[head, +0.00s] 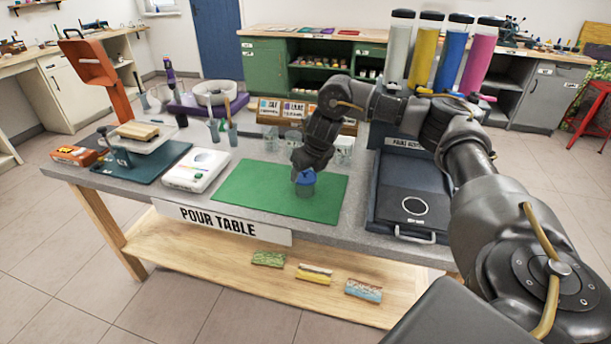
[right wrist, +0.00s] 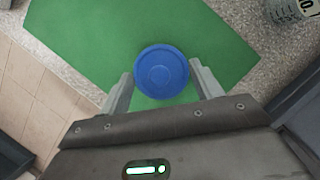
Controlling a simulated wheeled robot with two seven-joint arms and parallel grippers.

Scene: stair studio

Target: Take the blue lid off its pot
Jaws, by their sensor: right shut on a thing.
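The blue lid (head: 305,178) shows at the tip of my right gripper (head: 304,173), over the green mat (head: 250,188). The small greyish pot (head: 305,189) stands on the mat directly under the lid. In the right wrist view the round lid (right wrist: 162,72) lies between the two fingers of my right gripper (right wrist: 162,78), which are shut on it from both sides. The pot is hidden under the lid there. I cannot tell whether there is a gap between lid and pot. My left gripper is not in view.
Clear cups (head: 343,150) stand just behind the mat. A dark press-like box (head: 410,180) is to the right, and a white box (head: 196,170) to the left. The green mat is otherwise clear. The table's front edge carries a "POUR TABLE" sign (head: 222,222).

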